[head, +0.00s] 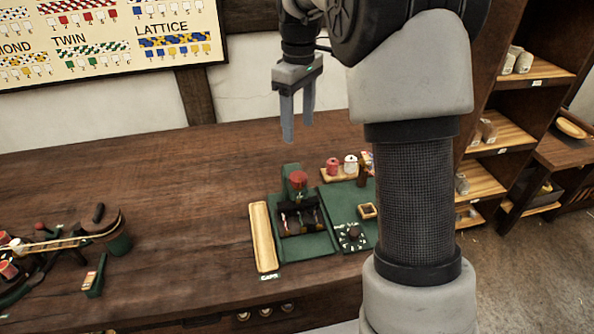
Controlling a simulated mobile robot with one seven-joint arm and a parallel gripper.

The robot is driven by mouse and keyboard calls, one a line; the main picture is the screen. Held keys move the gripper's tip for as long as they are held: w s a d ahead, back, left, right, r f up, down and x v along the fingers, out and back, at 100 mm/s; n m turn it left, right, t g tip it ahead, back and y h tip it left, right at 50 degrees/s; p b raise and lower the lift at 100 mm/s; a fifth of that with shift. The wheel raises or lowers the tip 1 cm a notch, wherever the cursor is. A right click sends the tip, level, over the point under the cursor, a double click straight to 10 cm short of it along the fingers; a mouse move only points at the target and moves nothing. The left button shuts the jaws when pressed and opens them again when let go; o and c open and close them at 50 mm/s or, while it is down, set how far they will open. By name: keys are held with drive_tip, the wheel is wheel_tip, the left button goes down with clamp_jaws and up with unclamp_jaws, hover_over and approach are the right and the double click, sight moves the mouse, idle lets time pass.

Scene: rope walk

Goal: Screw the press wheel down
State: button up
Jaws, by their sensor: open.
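A small green press (290,205) stands on the wooden bench, with a red round piece (298,180) at its top that looks like the press wheel. Its threads and how far it is screwed down are too small to tell. Below it is a dark part with several small slots or pieces in it. My gripper (298,132) points down, open and empty. In the picture it is above the press, apart from it and well clear of the bench.
A yellow wooden tray (263,238) lies left of the press. A green board with a dark dial (351,236) is to its right, and spools (350,164) stand behind. Rope-making gear (105,226) is at far left; shelves (515,80) stand at right.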

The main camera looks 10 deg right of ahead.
sight(298, 176)
wheel_tip(298, 176, down, 16)
drive_tip(key=shift+r+b, duration=0.25)
drive_tip(key=shift+b, duration=0.35)
drive_tip(key=c, duration=1.1)
